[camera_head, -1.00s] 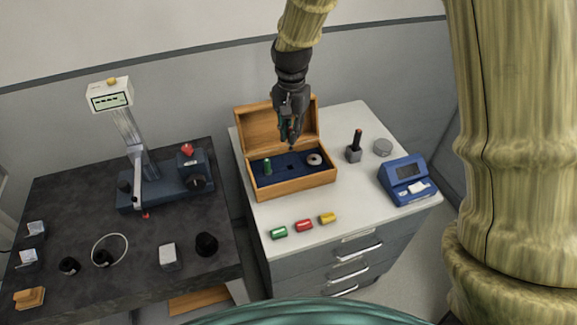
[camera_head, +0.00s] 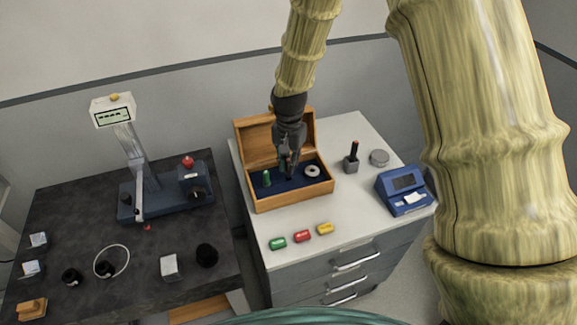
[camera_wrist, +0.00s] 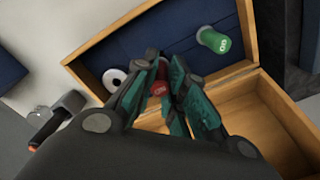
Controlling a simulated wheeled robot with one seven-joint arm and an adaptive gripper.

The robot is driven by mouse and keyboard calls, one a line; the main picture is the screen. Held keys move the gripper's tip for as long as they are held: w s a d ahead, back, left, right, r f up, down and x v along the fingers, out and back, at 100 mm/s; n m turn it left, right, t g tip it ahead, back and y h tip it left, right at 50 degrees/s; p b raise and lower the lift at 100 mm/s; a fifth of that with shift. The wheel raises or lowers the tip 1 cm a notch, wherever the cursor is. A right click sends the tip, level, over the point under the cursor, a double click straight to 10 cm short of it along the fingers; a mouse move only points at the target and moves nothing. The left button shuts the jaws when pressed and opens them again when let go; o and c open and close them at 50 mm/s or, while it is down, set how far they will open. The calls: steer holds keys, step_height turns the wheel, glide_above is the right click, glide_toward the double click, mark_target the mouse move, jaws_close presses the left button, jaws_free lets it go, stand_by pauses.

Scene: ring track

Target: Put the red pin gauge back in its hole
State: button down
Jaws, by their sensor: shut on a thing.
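The red pin gauge (camera_wrist: 160,87) shows between my fingertips in the wrist view, its red end towards the camera. My gripper (camera_wrist: 162,76) is shut on it. In the head view my gripper (camera_head: 288,170) points down into the open wooden box (camera_head: 295,199), over its dark blue insert (camera_wrist: 170,32). The pin's lower end and its hole are hidden by the fingers, so I cannot tell whether the pin is in the hole. A green pin gauge (camera_head: 267,179) stands in the insert on the left; it also shows in the wrist view (camera_wrist: 212,40).
A pale ring (camera_head: 312,171) sits in the insert on the right. Green, red and yellow capsule-shaped pieces (camera_head: 302,236) lie in front of the box. A blue device (camera_head: 404,191) and a dark-handled tool (camera_head: 352,158) stand to the right. The raised lid (camera_head: 250,135) is behind my gripper.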

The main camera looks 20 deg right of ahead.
steer(key=shift+f+p, duration=0.65)
steer(key=shift+f, duration=0.6)
steer(key=shift+f, duration=0.2)
steer(key=c, duration=1.5)
jaws_free()
steer(key=shift+b, duration=0.45)
